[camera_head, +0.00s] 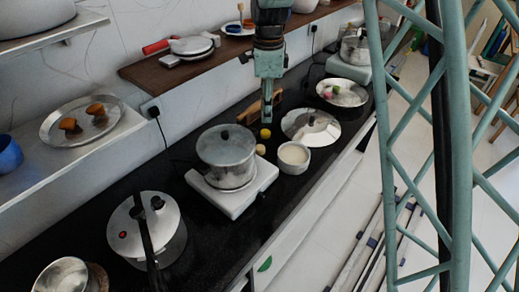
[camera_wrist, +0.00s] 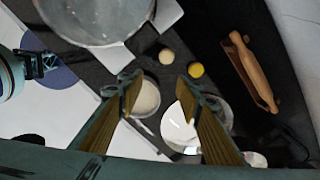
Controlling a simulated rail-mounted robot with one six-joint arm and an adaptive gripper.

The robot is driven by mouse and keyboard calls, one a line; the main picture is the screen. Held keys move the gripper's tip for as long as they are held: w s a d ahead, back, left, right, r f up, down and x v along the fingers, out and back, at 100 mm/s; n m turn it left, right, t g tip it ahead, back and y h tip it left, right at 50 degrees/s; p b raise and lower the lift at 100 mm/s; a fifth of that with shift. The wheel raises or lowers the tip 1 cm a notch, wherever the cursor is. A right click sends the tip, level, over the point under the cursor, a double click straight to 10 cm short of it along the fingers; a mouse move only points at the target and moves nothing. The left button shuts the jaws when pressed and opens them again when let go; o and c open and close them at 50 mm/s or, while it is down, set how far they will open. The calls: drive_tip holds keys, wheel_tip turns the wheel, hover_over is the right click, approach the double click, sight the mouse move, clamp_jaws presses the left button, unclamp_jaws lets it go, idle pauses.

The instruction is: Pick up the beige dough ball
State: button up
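The beige dough ball (camera_head: 260,150) lies on the dark counter between the pot and the small white bowl. In the wrist view the dough ball (camera_wrist: 166,57) shows beyond my fingertips, roughly between their lines and a little up. My gripper (camera_wrist: 160,88) is open and empty, its two fingers spread apart. In the head view my gripper (camera_head: 267,112) points down above the counter, behind the dough ball. A yellow ball (camera_wrist: 196,70) lies just right of the dough ball in the wrist view; it also shows in the head view (camera_head: 265,133).
A lidded pot (camera_head: 226,152) on a white cooker stands left of the dough ball. A bowl of white contents (camera_head: 293,157) and a shiny round lid (camera_head: 318,132) lie to its right. A wooden rolling pin (camera_wrist: 252,70) is nearby. A wooden shelf (camera_head: 150,76) runs behind.

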drive_tip(key=shift+m, duration=0.7)
drive_tip(key=a+f, duration=0.1)
drive_tip(key=w+f, duration=0.1)
drive_tip(key=f, duration=0.1)
drive_tip(key=w+a+f, duration=0.1)
drive_tip(key=shift+a+f, duration=0.25)
drive_tip(key=shift+a, duration=0.05)
hover_over(259, 147)
drive_tip(key=shift+f+b, duration=0.35)
drive_tip(key=shift+f, duration=4.3)
drive_tip(key=shift+f, duration=0.1)
drive_tip(key=shift+f+b, duration=0.5)
drive_tip(key=shift+f, duration=2.5)
drive_tip(key=shift+c, duration=0.5)
drive_tip(key=c, duration=0.5)
